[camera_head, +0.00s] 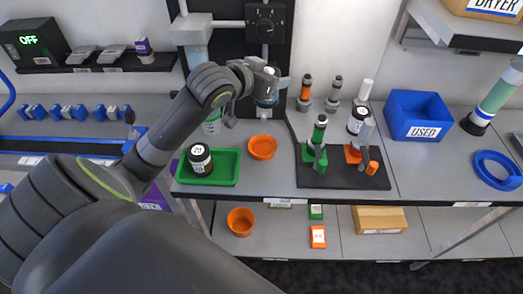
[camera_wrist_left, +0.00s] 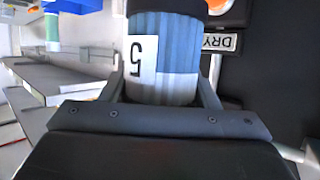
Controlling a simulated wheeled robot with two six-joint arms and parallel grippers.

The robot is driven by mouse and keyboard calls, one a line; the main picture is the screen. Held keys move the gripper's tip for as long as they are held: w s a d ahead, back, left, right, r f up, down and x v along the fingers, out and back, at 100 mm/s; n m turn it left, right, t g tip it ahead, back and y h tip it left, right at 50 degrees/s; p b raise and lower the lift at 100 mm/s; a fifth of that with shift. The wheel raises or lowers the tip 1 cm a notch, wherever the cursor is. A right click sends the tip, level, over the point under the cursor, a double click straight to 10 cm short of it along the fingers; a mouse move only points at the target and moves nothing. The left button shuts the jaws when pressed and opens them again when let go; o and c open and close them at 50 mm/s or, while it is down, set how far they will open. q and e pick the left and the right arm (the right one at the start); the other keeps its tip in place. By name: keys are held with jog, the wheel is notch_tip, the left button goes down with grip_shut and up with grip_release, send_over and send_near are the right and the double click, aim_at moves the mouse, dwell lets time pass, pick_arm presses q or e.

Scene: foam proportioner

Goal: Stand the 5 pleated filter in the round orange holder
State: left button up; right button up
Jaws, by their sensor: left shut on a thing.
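The pleated filter marked 5 (camera_wrist_left: 165,62) is blue with a white label and a dark end, and it fills the middle of the left wrist view. My left gripper (camera_head: 266,82) is shut on it, one finger at each side. In the head view the filter (camera_head: 266,99) is partly hidden by the gripper, held up in front of the dark back panel. A round orange dish-like holder (camera_head: 262,147) stands empty on the bench, below and in front of the gripper. The filter is apart from it. My right gripper is not in view.
A green tray (camera_head: 228,168) with a dark jar is left of the orange dish. A black mat (camera_head: 340,178) with green and orange stands is to its right. A blue bin (camera_head: 418,116) stands farther right. Another round orange container (camera_head: 241,221) is on the lower shelf.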

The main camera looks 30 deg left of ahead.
pick_arm(q)
jog(key=shift+a+f, duration=0.35)
jog(key=shift+a, duration=0.05)
notch_tip(320, 180, down, 18)
jog(key=shift+r, duration=0.25)
jog(key=shift+f, duration=0.2)
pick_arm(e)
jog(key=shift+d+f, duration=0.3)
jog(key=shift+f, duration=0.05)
pick_arm(q)
jog(key=shift+f+b, duration=0.3)
jog(key=shift+b, duration=0.1)
jog(key=o, duration=1)
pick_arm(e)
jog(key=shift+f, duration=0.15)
